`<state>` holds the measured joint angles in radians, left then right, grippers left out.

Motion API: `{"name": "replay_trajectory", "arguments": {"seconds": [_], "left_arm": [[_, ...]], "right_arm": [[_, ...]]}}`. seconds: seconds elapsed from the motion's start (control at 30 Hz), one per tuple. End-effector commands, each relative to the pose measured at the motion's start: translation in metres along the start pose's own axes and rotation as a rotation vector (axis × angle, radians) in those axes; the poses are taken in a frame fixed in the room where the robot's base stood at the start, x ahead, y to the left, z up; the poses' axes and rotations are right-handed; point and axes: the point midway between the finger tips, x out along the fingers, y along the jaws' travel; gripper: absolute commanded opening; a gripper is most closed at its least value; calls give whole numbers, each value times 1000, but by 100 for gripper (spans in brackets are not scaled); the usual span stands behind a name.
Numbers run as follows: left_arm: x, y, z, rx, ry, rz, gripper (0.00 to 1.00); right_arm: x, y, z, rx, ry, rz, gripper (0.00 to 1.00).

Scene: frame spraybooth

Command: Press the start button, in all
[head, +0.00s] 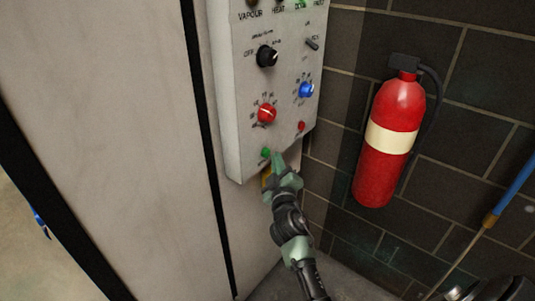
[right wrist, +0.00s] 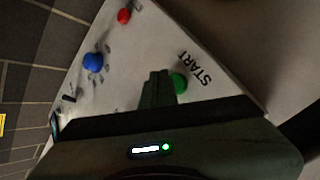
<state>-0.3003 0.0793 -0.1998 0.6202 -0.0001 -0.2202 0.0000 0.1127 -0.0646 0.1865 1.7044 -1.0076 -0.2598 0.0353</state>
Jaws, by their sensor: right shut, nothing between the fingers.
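The green start button (head: 265,152) sits at the lower left of the grey control panel (head: 240,120) in the head view. In the right wrist view the green button (right wrist: 180,83) shows beside the word START, partly hidden by my fingers. My right gripper (head: 277,160) is shut and empty, its tips just right of and below the button in the head view. In the right wrist view the closed fingertips (right wrist: 158,76) are right beside the button. I cannot tell whether they touch it or the panel. My left gripper is not in view.
Close by on the panel are a red button (head: 301,126), a red knob (head: 267,114), a blue knob (head: 306,90) and a black knob (head: 266,56). A red fire extinguisher (head: 383,175) hangs on the dark block wall to the right. A blue-handled rod (head: 512,190) leans farther right.

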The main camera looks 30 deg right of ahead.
Motion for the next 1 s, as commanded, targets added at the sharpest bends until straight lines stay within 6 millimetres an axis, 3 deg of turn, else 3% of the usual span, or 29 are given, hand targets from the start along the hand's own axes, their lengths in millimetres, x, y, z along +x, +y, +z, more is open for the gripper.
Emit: {"name": "replay_trajectory", "arguments": {"seconds": [1.0], "left_arm": [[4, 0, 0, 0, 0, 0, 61]], "right_arm": [[6, -4, -5, 1, 0, 0, 0]]}}
